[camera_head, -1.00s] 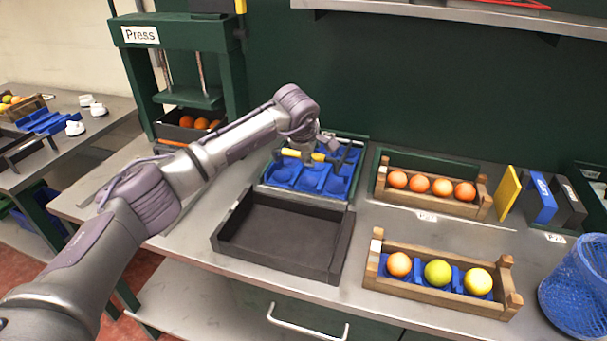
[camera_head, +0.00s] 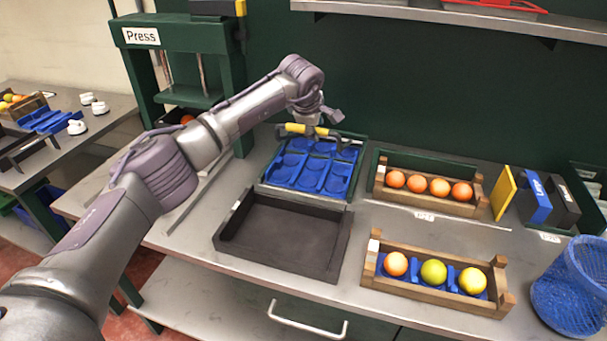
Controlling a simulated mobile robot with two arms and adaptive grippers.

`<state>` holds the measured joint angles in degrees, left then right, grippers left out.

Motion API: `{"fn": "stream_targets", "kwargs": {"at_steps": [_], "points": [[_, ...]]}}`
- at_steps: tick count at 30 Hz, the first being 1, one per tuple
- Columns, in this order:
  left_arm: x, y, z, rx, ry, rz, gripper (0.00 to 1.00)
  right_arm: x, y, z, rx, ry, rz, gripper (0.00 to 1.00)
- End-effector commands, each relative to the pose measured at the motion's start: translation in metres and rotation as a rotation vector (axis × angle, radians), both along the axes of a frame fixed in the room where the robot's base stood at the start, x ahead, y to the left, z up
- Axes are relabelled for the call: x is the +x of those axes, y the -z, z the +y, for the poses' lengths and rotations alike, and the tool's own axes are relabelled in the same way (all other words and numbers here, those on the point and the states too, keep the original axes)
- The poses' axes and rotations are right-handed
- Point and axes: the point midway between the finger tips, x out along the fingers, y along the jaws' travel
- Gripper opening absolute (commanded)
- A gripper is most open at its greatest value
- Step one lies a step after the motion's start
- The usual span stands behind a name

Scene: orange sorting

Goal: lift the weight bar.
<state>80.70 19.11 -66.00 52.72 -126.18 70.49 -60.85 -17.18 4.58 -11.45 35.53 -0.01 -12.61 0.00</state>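The weight bar (camera_head: 296,128), with a yellow middle and dark ends, is at the far edge of the blue compartment tray (camera_head: 311,172). My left gripper (camera_head: 308,122) comes down onto the bar from above and looks shut on it; the fingertips are small and partly hidden by the wrist. The bar appears held above the tray, roughly level, and the tray's blue compartments show empty below it. My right gripper is not in view.
An empty black tray (camera_head: 283,236) lies in front of the blue one. To the right are a wooden crate of oranges (camera_head: 426,207), a crate with mixed fruit (camera_head: 437,296) and a blue mesh basket (camera_head: 570,285). The green press (camera_head: 180,36) stands behind my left arm.

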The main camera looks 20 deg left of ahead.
Motion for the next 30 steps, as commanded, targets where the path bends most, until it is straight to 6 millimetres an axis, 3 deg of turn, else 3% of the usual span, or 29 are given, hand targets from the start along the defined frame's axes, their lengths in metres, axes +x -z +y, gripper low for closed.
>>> {"fn": "stream_targets", "kwargs": {"at_steps": [16,21,30], "points": [[0.038,-0.050,-0.002,-0.002,-0.002,-0.002,0.38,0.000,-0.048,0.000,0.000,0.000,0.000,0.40],[0.045,-0.054,-0.002,0.000,-0.001,-0.003,0.38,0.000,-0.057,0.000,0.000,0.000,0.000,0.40],[0.046,-0.053,-0.001,0.001,0.000,-0.004,0.38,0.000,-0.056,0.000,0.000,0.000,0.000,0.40]]}}
